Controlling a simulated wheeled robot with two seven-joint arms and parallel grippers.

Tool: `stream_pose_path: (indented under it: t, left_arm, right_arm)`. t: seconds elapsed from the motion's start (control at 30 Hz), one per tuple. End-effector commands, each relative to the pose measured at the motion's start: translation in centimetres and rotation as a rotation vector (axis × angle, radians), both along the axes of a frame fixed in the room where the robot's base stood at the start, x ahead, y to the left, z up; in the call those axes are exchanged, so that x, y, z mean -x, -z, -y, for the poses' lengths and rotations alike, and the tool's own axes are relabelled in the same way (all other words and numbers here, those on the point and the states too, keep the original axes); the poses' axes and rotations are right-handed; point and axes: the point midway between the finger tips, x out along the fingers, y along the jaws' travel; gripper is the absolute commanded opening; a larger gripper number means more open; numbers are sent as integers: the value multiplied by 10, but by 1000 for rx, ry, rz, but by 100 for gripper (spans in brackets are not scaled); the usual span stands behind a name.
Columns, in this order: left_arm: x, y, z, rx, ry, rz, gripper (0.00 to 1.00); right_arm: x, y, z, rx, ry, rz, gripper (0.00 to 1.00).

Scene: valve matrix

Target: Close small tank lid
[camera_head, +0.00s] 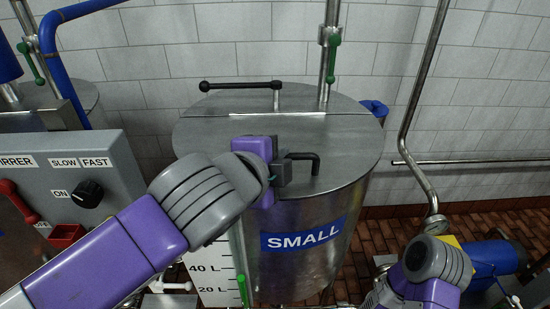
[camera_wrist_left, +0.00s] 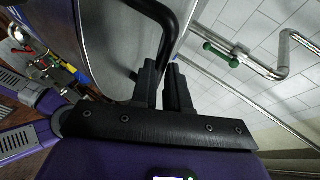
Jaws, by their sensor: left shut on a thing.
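The small tank (camera_head: 300,265) is a steel cylinder with a blue SMALL label. Its round steel lid (camera_head: 230,140) lies flat over the top, with a seam across it near the back. A bent black handle (camera_head: 312,157) stands on the front part of the lid. My left gripper (camera_head: 283,172) is at the handle and shut on it. The left wrist view shows the two black fingers (camera_wrist_left: 165,75) close together at the black handle (camera_wrist_left: 168,28). The fingers partly hide the handle. My right arm shows at the lower right of the head view; its fingers cannot be made out.
A grey control box (camera_head: 75,180) with a black knob and a red lever stands at the left. A black lever (camera_head: 240,86) and a vertical pipe with a green handle (camera_head: 331,50) rise behind the lid. A bent steel pipe (camera_head: 408,130) runs along the tiled wall at the right.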

Motion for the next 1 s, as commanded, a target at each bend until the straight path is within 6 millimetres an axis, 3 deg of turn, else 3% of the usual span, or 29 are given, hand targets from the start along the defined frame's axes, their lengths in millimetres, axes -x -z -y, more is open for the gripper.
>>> stream_pose_path:
  t: [0.03, 0.07, 0.1, 0.27, 0.47, 0.8, 1.0]
  left_arm:
    - [1, 24, 2, -20, -3, -61, 0]
    - [1, 24, 2, -20, -3, -61, 0]
    - [1, 24, 2, -19, -4, -61, 16]
    - [1, 24, 1, -21, -5, -62, 40]
    - [6, 19, -1, -21, -5, -59, 40]
    - [51, -13, -17, -13, -3, -40, 40]
    - [65, -21, -23, -11, -2, -36, 40]
  right_arm:
    - [0, 2, 0, 0, 0, 0, 100]
    - [0, 2, 0, 0, 0, 0, 100]
    - [0, 2, 0, 0, 0, 0, 100]
    - [0, 2, 0, 0, 0, 0, 100]
    - [0, -1, 0, 0, 0, 0, 100]
    - [0, -17, 0, 0, 0, 0, 100]
    - [0, -20, 0, 0, 0, 0, 100]
